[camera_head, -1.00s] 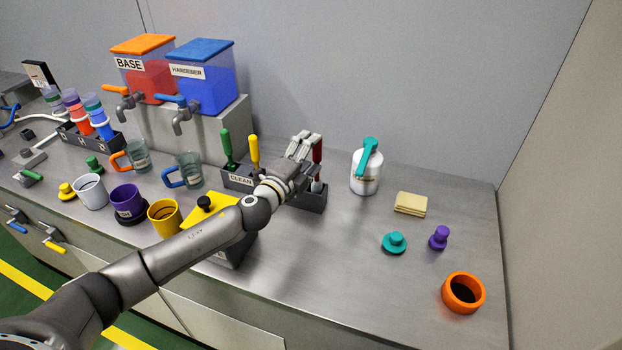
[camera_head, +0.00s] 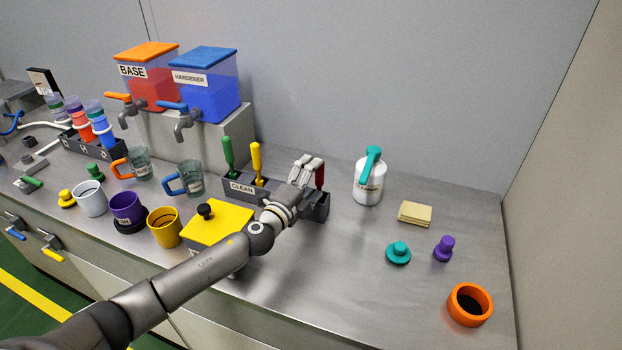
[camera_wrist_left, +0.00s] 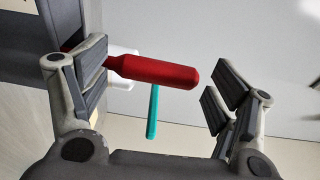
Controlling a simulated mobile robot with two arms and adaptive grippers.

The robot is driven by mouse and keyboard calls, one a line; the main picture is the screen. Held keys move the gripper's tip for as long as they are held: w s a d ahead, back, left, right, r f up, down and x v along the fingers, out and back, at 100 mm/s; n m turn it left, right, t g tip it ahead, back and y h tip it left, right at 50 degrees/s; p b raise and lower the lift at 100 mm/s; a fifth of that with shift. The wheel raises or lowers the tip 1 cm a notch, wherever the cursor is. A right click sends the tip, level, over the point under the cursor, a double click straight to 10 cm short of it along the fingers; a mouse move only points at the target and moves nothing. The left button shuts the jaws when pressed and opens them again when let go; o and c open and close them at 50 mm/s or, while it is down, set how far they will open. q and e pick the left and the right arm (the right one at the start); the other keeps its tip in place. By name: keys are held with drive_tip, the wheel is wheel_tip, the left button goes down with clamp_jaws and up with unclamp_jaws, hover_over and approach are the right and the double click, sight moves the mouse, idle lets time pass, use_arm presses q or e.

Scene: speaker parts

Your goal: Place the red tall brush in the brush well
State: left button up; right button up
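The red tall brush (camera_head: 320,176) stands roughly upright at the right end of the dark brush well (camera_head: 316,209), which has a CLEAN label; its lower part is hidden inside. In the left wrist view its red handle (camera_wrist_left: 155,72) lies between the spread fingers, nearer the left finger, and the dark well wall (camera_wrist_left: 20,50) is at upper left. My left gripper (camera_head: 305,172) is open around the handle, and it shows in the wrist view too (camera_wrist_left: 155,95). Whether the left finger touches the handle is unclear. My right gripper is not in view.
Green (camera_head: 228,155) and yellow (camera_head: 256,162) brushes stand in the left part of the well. A white bottle with a teal top (camera_head: 368,185) stands to the right. A yellow-topped box (camera_head: 222,222) lies below left, close to my arm.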

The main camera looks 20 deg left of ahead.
use_arm(q)
drive_tip(key=shift+r, duration=0.15)
drive_tip(key=shift+b+v, duration=0.8)
drive_tip(key=shift+v, duration=5.2)
drive_tip(key=shift+s+d, duration=0.1)
